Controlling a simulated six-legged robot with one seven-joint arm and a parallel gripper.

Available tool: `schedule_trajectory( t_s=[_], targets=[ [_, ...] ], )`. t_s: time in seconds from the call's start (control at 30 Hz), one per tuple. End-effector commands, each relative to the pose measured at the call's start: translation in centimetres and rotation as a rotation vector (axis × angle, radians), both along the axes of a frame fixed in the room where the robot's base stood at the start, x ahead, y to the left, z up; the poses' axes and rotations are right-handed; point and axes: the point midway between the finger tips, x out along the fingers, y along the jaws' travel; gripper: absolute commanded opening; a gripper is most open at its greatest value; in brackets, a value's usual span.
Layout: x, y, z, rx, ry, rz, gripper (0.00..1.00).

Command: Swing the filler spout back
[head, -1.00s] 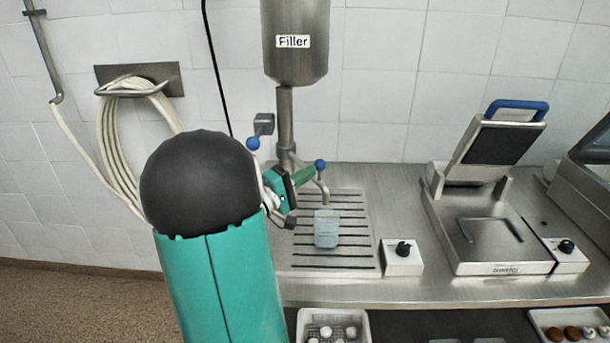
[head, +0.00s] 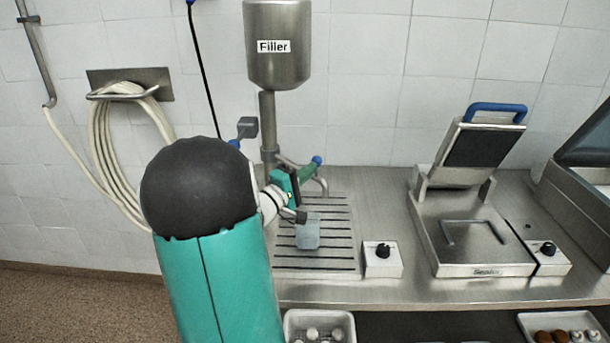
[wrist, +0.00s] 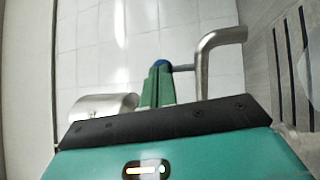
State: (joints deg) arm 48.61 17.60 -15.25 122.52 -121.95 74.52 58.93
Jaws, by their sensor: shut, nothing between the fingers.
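The filler (head: 277,75) is a steel tank on a post against the wall. Its curved steel spout (head: 322,184) reaches right over the slatted drip tray, and its end is right of a bluish cup (head: 307,236). The spout also shows in the wrist view (wrist: 204,66), a thin rod joining it to a blue knob (wrist: 161,63). My gripper (head: 314,166) has green fingers, pressed together with nothing between them. In the wrist view my gripper (wrist: 158,78) has its tips at the knob, appearing to touch it; the contact itself is hidden.
A control box with a black dial (head: 383,258) stands right of the tray. A sealer with a raised blue-handled lid (head: 485,150) is further right. A coiled hose (head: 112,150) hangs on the left wall. A white bin (head: 320,327) is below the counter.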

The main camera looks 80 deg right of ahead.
Motion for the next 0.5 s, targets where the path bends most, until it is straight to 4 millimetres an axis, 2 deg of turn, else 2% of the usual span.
schedule_trajectory(
  t_s=[0.27,0.5],
  targets=[
    [-1.1,-2.5,-0.1,0.002,0.001,0.0,0.0],
    [-3.5,-6.9,-0.1,0.001,0.003,-0.001,0.0]
  ],
)
